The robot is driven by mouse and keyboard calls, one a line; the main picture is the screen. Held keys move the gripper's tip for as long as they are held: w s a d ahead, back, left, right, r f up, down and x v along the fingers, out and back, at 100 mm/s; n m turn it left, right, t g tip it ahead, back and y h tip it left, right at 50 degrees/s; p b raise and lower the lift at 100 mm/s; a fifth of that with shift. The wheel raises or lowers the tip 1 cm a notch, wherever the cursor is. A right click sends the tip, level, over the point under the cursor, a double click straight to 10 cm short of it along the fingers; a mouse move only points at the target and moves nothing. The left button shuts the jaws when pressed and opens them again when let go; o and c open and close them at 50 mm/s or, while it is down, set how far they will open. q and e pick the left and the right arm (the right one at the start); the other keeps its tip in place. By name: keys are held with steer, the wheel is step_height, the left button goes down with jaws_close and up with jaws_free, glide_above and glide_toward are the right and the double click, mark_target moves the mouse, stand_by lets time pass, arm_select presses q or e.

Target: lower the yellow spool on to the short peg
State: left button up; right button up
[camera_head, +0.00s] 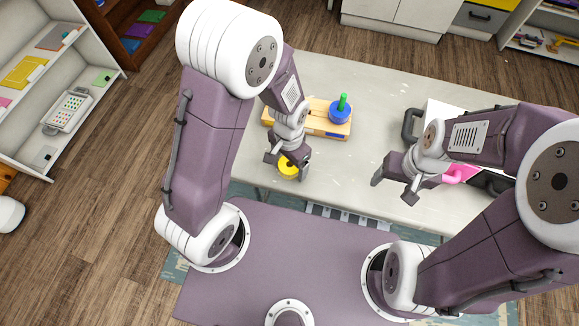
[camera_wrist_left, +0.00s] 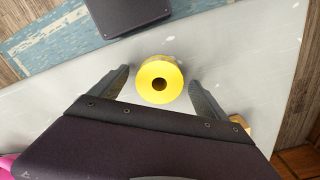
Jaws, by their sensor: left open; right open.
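The yellow spool (camera_head: 288,168) lies on the grey table with its round end and dark centre hole facing up. In the left wrist view the spool (camera_wrist_left: 160,80) is between the fingers, with a gap on each side. My left gripper (camera_head: 287,170) is open around it. A wooden board (camera_head: 311,118) stands behind my left gripper. It carries a blue spool (camera_head: 340,113) on a green peg (camera_head: 343,101). My left arm hides the board's middle, and I cannot make out a short peg. My right gripper (camera_head: 394,191) is open and empty over the table's right part.
A white container (camera_head: 441,108) with a dark handle and a pink item (camera_head: 459,174) are at the right, partly behind my right arm. The table (camera_head: 375,85) is clear between the board and the container. Shelves stand at the far left.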

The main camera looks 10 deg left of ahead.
arm_select(q)
steer(key=shift+f, duration=0.4)
steer(key=shift+d, duration=0.1)
steer(key=shift+r, duration=0.1)
steer(key=c, duration=1.5)
steer(key=shift+o, duration=0.2)
step_height(320, 180, up, 5)
steer(key=shift+w+f+p, duration=0.1)
steer(key=shift+f+p, duration=0.05)
steer(key=shift+p, duration=0.65)
steer(key=w+d+r+p, duration=0.1)
steer(key=w+d+r, duration=0.5)
steer(key=w+d, duration=0.1)
steer(key=shift+w+d+r, duration=0.15)
steer(key=shift+w+d, duration=0.15)
steer(key=shift+d, duration=0.55)
steer(key=o, duration=0.7)
jaws_close()
